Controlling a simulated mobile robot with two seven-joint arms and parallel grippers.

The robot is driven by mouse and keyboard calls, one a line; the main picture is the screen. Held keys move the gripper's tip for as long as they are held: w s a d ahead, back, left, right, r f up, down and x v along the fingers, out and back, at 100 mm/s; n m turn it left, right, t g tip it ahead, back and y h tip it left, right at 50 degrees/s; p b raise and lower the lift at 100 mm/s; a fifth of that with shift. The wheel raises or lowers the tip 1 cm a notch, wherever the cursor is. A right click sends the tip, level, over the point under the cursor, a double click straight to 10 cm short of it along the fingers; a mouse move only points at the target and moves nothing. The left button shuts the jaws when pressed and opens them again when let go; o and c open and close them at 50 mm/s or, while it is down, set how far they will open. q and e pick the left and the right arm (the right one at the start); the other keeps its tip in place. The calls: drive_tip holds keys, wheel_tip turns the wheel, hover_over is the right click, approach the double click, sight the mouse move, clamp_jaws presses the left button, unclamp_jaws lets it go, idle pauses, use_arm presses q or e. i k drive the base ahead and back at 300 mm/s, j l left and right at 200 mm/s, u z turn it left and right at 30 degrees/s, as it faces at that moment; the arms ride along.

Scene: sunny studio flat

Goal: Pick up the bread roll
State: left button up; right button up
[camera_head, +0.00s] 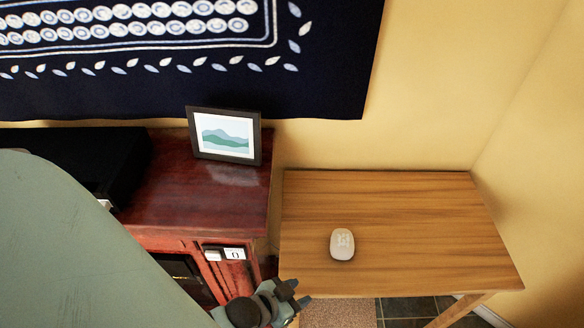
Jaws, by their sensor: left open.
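The bread roll (342,244) is a small, pale, rounded oval with faint markings on top. It lies alone on the light wooden table (420,220), left of the table's middle and towards its front. My left gripper (296,294) is at the bottom of the view, by the table's front left corner. Its two short dark fingers are apart, with nothing visible between them. It is apart from the roll, to the roll's lower left. My right gripper is not in view.
A dark red cabinet (205,200) stands left of the table, bearing a framed picture (225,136) and a black box-like object (95,165). A yellow wall (420,90) bounds the table behind and to the right. The tabletop around the roll is clear.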

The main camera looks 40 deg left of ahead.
sight(342, 246)
drive_tip(key=k+j+u, duration=0.1)
drive_tip(key=u, duration=0.25)
drive_tip(key=j+u, duration=0.3)
drive_tip(key=i+l+u, duration=0.15)
drive_tip(key=l+u, duration=0.25)
drive_tip(key=l, duration=0.35)
drive_tip(key=l+u, duration=0.35)
drive_tip(key=l, duration=0.4)
drive_tip(key=i+j+z, duration=0.2)
drive_tip(key=j, duration=0.65)
drive_tip(key=j+z, duration=0.2)
drive_tip(key=j, duration=0.65)
drive_tip(key=k, duration=0.05)
